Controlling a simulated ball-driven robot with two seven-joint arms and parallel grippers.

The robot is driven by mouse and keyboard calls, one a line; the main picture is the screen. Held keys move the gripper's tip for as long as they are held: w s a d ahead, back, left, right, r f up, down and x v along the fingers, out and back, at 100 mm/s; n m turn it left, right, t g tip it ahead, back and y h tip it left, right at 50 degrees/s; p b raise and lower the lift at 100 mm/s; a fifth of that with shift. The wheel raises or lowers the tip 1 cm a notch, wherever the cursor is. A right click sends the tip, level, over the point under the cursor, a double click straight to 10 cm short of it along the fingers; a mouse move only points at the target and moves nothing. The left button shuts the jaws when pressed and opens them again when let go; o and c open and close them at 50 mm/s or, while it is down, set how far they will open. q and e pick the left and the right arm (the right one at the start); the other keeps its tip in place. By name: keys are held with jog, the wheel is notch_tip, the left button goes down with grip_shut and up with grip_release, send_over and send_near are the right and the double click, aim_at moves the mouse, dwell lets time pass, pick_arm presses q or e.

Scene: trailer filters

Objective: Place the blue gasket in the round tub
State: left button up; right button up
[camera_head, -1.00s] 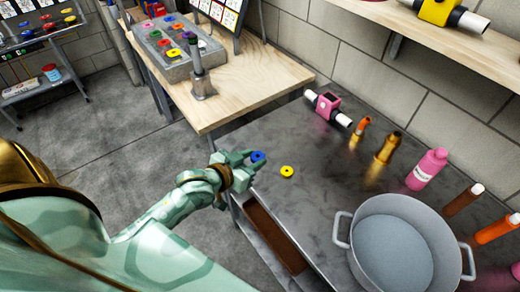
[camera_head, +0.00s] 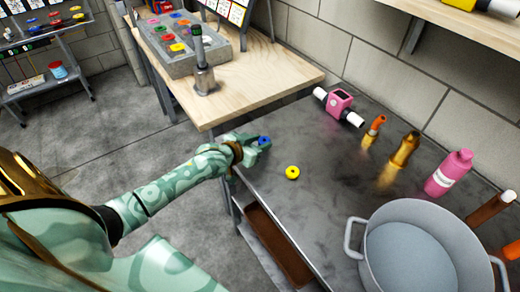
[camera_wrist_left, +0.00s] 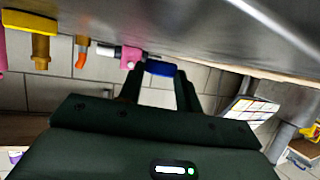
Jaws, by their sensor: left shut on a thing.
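The blue gasket (camera_head: 264,141) is a small ring between the fingertips of my left gripper (camera_head: 258,143), which is shut on it over the near left edge of the grey metal table. In the left wrist view the blue gasket (camera_wrist_left: 160,68) shows at the finger ends. The round tub (camera_head: 352,240) is a large grey two-handled pot at the lower right of the head view, on the metal table, well apart from the gripper. My right gripper is not in view.
A yellow gasket (camera_head: 292,172) lies on the metal table (camera_head: 310,215) between gripper and tub. A pink device (camera_head: 339,102) and several bottles, one pink (camera_head: 449,174), stand along the wall side. A wooden table (camera_head: 240,95) with a grey tray (camera_head: 165,50) adjoins.

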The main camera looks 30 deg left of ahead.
pick_arm(q)
jog(key=shift+f, duration=0.85)
jog(key=shift+s, duration=0.1)
jog(key=shift+f, duration=0.2)
jog(key=o, duration=1)
jog(key=shift+c, duration=0.2)
jog(key=v, duration=0.2)
jog(key=p+v, duration=0.1)
jog(key=v, duration=0.1)
jog(key=r+p+v, duration=0.1)
jog(key=v, duration=0.1)
jog(key=shift+a, duration=0.35)
jog(key=p+v, duration=0.3)
jog(key=v, duration=0.6)
jog(key=shift+s, duration=0.45)
